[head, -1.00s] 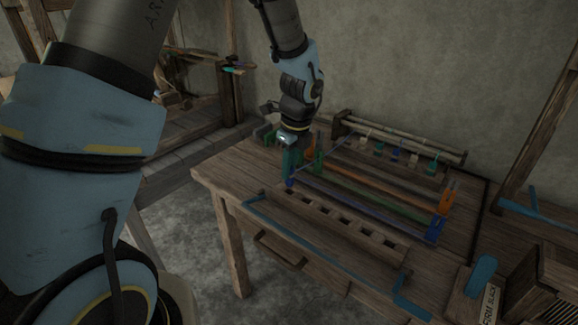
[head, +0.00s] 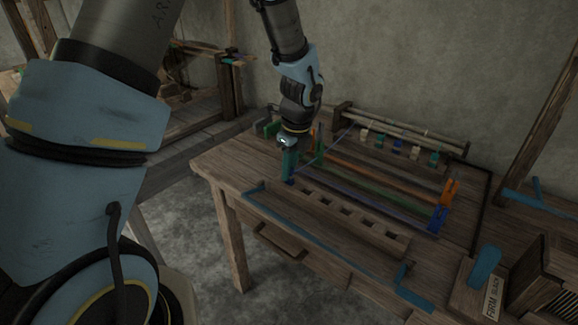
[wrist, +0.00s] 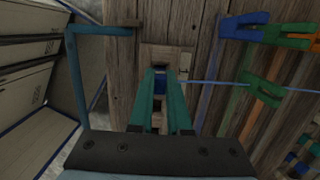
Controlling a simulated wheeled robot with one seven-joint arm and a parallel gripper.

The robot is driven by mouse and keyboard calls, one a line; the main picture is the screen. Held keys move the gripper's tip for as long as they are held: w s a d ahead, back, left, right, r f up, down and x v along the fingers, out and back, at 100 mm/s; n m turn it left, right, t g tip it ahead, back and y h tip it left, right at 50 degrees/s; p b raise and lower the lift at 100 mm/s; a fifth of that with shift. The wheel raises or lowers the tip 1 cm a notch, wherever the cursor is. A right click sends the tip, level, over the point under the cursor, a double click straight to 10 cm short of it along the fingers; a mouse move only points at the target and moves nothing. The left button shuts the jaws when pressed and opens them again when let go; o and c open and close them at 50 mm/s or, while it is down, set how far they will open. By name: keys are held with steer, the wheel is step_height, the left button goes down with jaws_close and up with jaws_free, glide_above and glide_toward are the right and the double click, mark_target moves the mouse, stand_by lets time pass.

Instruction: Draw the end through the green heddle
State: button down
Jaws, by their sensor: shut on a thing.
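My gripper (head: 288,170) points down over the left end of the slotted wooden bar (head: 345,212). In the wrist view its teal fingers (wrist: 161,76) are shut on a small blue end piece (wrist: 161,88) above a square slot. A pale blue thread (wrist: 215,83) runs right from the fingers to the green heddle (wrist: 262,92). The thread shows again beyond the heddle; I cannot tell whether it passes through the eye or beside it. In the head view the thread (head: 335,142) rises toward the back rack, and the green heddle (head: 319,152) stands right of my gripper.
The back rack (head: 405,132) carries several hanging coloured tabs. A blue bent rod (head: 330,248) lies along the table's front. A labelled box (head: 480,293) is at the right.

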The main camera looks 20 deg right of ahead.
steer(key=shift+f, duration=0.25)
steer(key=c, duration=0.8)
jaws_free()
steer(key=r, duration=0.3)
steer(key=s+r, duration=0.1)
steer(key=r, duration=0.3)
steer(key=r+b, duration=0.1)
steer(key=r, duration=0.2)
steer(key=shift+s+d+r, duration=0.2)
steer(key=shift+d+r, duration=0.15)
